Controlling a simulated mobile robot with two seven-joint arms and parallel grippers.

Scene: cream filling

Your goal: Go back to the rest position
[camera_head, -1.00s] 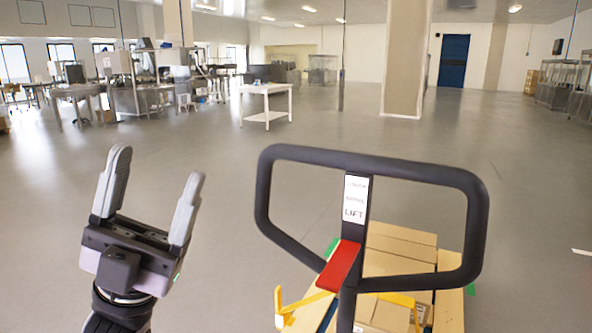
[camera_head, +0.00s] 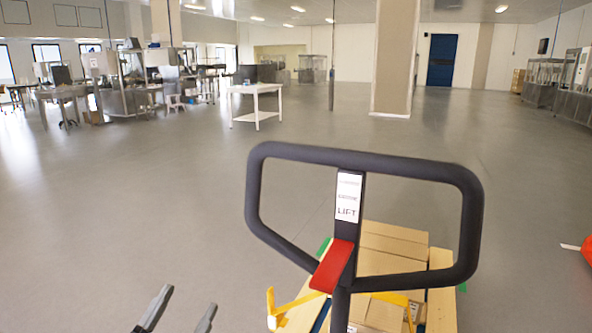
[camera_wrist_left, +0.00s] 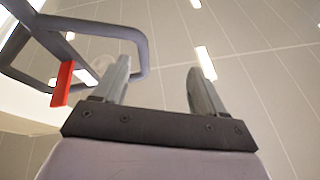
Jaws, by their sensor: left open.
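My left gripper (camera_head: 180,310) shows at the bottom of the head view, left of the pallet jack handle. Only its two finger ends are in the picture there. In the left wrist view my left gripper (camera_wrist_left: 160,85) points up toward the ceiling, with its fingers apart and nothing between them. The pallet jack handle (camera_head: 470,210) is a black loop with a red lever (camera_head: 332,266) and a LIFT label. It also shows at the upper left of the wrist view (camera_wrist_left: 95,27), beside the left finger, and I cannot tell the distance. My right gripper is not in view.
Cardboard boxes (camera_head: 395,243) lie on a wooden pallet (camera_head: 441,305) behind the handle, near yellow parts. A white table (camera_head: 256,90) and a pillar (camera_head: 394,60) stand farther off. An orange object (camera_head: 587,250) is at the right edge. The grey floor between is clear.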

